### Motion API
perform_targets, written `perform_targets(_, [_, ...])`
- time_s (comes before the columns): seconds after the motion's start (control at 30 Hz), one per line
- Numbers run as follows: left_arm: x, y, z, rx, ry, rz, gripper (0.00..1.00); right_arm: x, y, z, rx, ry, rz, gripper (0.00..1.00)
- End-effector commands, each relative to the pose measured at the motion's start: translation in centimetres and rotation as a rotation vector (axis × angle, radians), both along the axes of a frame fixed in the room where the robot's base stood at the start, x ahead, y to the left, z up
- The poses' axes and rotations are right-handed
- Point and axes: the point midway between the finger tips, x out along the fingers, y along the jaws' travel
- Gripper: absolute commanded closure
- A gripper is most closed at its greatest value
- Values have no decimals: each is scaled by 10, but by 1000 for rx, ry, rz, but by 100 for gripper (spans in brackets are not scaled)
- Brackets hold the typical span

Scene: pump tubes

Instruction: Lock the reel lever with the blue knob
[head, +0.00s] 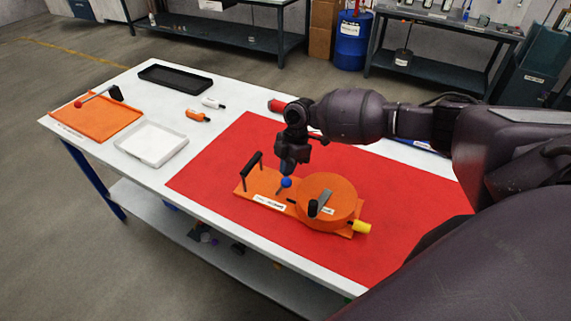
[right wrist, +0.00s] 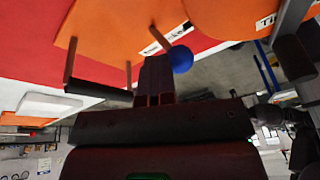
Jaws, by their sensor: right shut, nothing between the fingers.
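The orange reel unit lies on the red mat, with a round orange drum (head: 340,190) at its right. The blue knob (head: 286,182) tops a short, thin tilted lever on the orange base plate (head: 262,184), left of the drum. My right gripper (head: 284,171) is shut and empty, pointing down just above and beside the blue knob. In the right wrist view the closed fingers (right wrist: 155,70) are close left of the blue knob (right wrist: 181,59); I cannot tell whether they touch. My left gripper is not in view.
A black handle (head: 252,170) stands at the base's left end, and a yellow fitting (head: 362,227) sticks out at its right. The red mat (head: 215,165) is clear left of the unit. A white tray (head: 150,145), orange tray (head: 75,122) and black tray (head: 160,75) lie farther left.

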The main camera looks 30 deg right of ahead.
Motion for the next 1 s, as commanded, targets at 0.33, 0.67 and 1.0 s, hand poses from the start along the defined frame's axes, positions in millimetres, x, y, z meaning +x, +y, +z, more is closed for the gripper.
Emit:
perform_targets(0.33, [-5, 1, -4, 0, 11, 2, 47, -3, -2, -5, -5, 7, 0, 100])
perform_targets(0.67, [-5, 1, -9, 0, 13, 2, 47, 3, 3, -6, -4, 8, 1, 100])
perform_targets(1.0, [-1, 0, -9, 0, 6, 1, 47, 12, 7, 0, -2, 3, 0, 100])
